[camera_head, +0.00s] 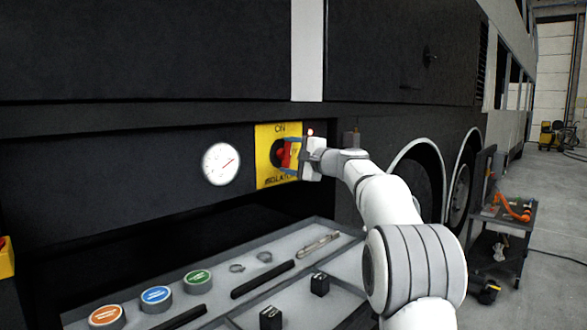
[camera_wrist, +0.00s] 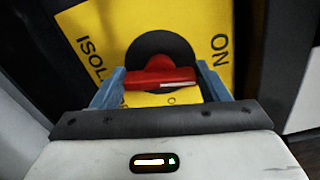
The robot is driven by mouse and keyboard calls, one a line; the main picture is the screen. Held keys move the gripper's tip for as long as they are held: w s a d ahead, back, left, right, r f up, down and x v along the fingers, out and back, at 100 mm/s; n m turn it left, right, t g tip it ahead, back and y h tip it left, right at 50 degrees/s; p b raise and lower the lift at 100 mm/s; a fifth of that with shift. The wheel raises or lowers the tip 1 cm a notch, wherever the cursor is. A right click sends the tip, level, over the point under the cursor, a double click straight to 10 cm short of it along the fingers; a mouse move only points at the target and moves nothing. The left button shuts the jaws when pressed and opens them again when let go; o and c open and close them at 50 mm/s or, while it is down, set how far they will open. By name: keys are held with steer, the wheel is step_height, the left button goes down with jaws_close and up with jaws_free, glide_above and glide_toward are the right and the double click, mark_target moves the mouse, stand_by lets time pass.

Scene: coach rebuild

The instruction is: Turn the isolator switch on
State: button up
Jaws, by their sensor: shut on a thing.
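The isolator switch has a red handle (camera_head: 285,154) on a black round base, mounted on a yellow plate (camera_head: 264,141) on the coach's dark side. The plate reads ON at the top and ISOLATOR at the bottom. My gripper (camera_head: 290,155) reaches in from the right and is shut on the handle. In the wrist view, the red handle (camera_wrist: 160,76) lies between the two blue fingers of my gripper (camera_wrist: 162,82). Its bar runs roughly along the line from ISOLATOR to ON, with a pale mark near its ON-side end. Lettering below the handle is partly hidden.
A small red light (camera_head: 310,132) shows at the plate's upper right. A white dial gauge (camera_head: 222,163) is left of the plate. Below is a grey tray (camera_head: 218,306) with coloured-lid tins and tools. A tool cart (camera_head: 505,232) stands at the right.

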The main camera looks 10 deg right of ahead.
steer(key=shift+n+b, duration=0.9)
steer(key=shift+n, duration=0.2)
steer(key=shift+r, duration=0.15)
steer(key=o, duration=1)
steer(key=shift+f, duration=0.2)
steer(key=b+v, duration=0.1)
steer(key=v, duration=0.6)
steer(key=shift+s+d, duration=0.25)
steer(key=shift+s, duration=0.05)
